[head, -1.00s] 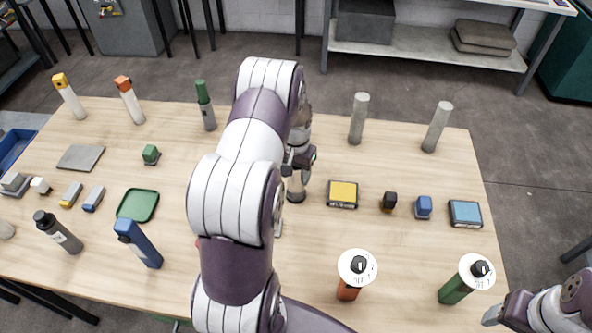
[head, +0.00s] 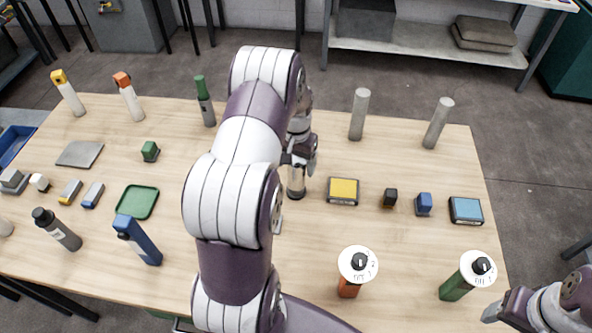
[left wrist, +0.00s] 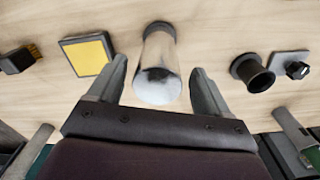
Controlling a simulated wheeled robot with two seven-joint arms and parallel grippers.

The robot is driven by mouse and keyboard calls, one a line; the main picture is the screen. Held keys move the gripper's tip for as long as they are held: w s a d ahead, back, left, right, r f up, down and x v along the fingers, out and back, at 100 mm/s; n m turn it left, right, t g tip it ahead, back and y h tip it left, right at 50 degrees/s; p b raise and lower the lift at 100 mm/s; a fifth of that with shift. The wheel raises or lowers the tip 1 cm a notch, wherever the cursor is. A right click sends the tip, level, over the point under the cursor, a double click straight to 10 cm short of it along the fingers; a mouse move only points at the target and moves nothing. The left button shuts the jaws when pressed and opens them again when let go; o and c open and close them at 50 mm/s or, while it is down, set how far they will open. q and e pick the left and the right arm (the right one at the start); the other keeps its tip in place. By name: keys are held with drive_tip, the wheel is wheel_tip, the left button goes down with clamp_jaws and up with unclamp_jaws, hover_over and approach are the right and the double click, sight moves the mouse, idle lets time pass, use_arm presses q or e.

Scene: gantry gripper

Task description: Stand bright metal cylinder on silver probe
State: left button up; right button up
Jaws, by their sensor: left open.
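The bright metal cylinder (left wrist: 158,70) stands upright on the table between the fingers of my left gripper (left wrist: 158,84). Its dark base ring touches the wood. The left gripper is open, with a gap on each side of the cylinder. In the head view the cylinder (head: 296,185) shows below the left gripper (head: 299,160), its upper part partly covered. I cannot tell which thing is the silver probe; two plain grey cylinders (head: 359,114) stand upright at the back right. Part of my right gripper (head: 503,309) shows at the lower right; its fingers are unclear.
A yellow-topped block (head: 343,190) lies right of the cylinder, with small black (head: 390,197) and blue (head: 424,203) blocks beyond. The wrist view shows a black cup-like piece (left wrist: 252,73).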

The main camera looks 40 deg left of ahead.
use_arm(q)
drive_tip(key=r, duration=0.2)
drive_tip(key=r+b, duration=0.1)
drive_tip(key=r, duration=0.5)
drive_tip(key=shift+d+r, duration=0.25)
drive_tip(key=shift+d, duration=0.05)
drive_tip(key=s+d+m+t, duration=0.1)
drive_tip(key=s+d+m, duration=0.1)
drive_tip(key=s+d, duration=1.2)
drive_tip(key=d, duration=0.4)
drive_tip(key=shift+r+m, duration=0.3)
